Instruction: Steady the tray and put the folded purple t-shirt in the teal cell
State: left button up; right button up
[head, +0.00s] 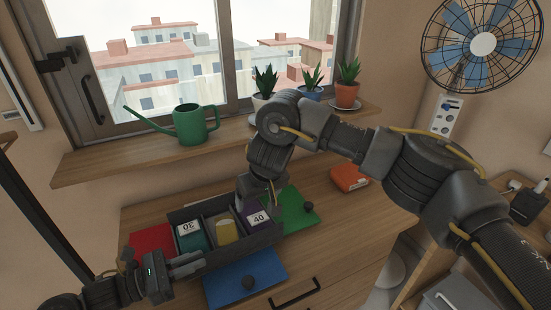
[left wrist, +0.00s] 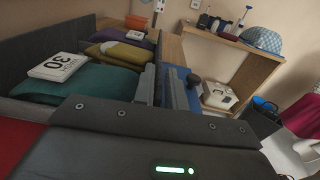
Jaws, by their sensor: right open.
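The dark grey tray (head: 240,243) stands on the wooden counter below the window. Its left cell holds a folded teal cloth (head: 198,241) under a white card reading 30 (left wrist: 58,67). A folded olive-yellow cloth (head: 227,232) lies in the middle cell. The folded purple t-shirt (head: 249,210) is at the right end of the tray, with a white card reading 40 (head: 258,218) on it. My right gripper (head: 260,197) is open, just above the purple t-shirt and partly hiding it. My left gripper (left wrist: 170,88) is at the tray's front wall, its fingers apart on either side of it.
An orange box (head: 349,178) is at the back right. A watering can (head: 190,125) and potted plants stand on the sill.

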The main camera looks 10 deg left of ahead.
pick_arm(q)
jog(key=shift+o, duration=1.4)
jog(key=shift+a, duration=0.15)
pick_arm(e)
jog(key=shift+a, duration=0.1)
pick_arm(q)
jog(key=shift+w, duration=0.1)
jog(key=shift+r, duration=0.1)
pick_arm(e)
jog(key=shift+w, duration=0.1)
